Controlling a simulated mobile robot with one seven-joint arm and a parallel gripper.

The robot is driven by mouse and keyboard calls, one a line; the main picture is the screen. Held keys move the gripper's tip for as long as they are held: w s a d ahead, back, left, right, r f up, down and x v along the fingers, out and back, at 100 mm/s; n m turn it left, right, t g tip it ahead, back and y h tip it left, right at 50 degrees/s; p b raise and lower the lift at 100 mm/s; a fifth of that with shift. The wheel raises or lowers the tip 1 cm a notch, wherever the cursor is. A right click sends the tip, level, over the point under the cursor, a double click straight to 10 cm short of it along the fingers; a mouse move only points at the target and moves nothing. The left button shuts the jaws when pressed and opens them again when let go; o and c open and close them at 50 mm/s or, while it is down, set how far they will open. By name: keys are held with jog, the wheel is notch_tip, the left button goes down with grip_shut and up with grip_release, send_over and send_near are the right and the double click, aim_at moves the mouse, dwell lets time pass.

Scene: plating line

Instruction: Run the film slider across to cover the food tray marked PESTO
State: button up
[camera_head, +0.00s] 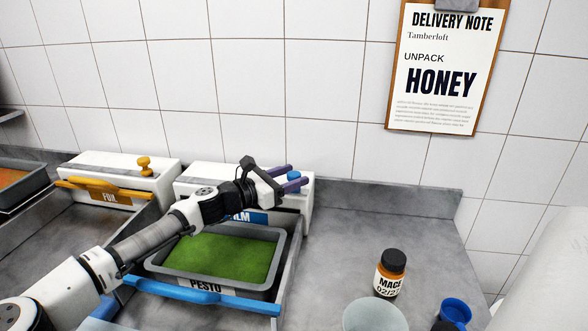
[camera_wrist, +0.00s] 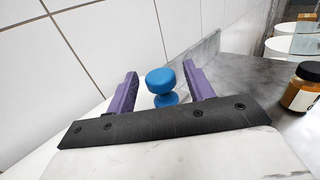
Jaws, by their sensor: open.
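The PESTO food tray (camera_head: 277,252) is dark grey and holds green food. The green shows plainly; I cannot tell if clear film lies over it. The blue slider bar (camera_head: 180,289) lies across the tray's near end. The white FILM box (camera_head: 303,205) stands behind the tray, with a blue knob (camera_head: 293,175) at its right end. My gripper (camera_head: 297,174) is open at the knob, its purple fingers on either side in the picture. In the wrist view the knob (camera_wrist: 162,80) shows between the open fingers (camera_wrist: 160,70); contact is not visible.
A white FOIL box (camera_head: 140,168) with an orange bar (camera_head: 110,190) and knob (camera_head: 144,166) stands left. A MACE jar (camera_head: 390,275), a pale bowl (camera_head: 375,316) and a blue cup (camera_head: 455,311) stand right. A tiled wall is behind.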

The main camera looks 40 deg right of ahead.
jog(key=shift+d, duration=0.6)
grip_shut()
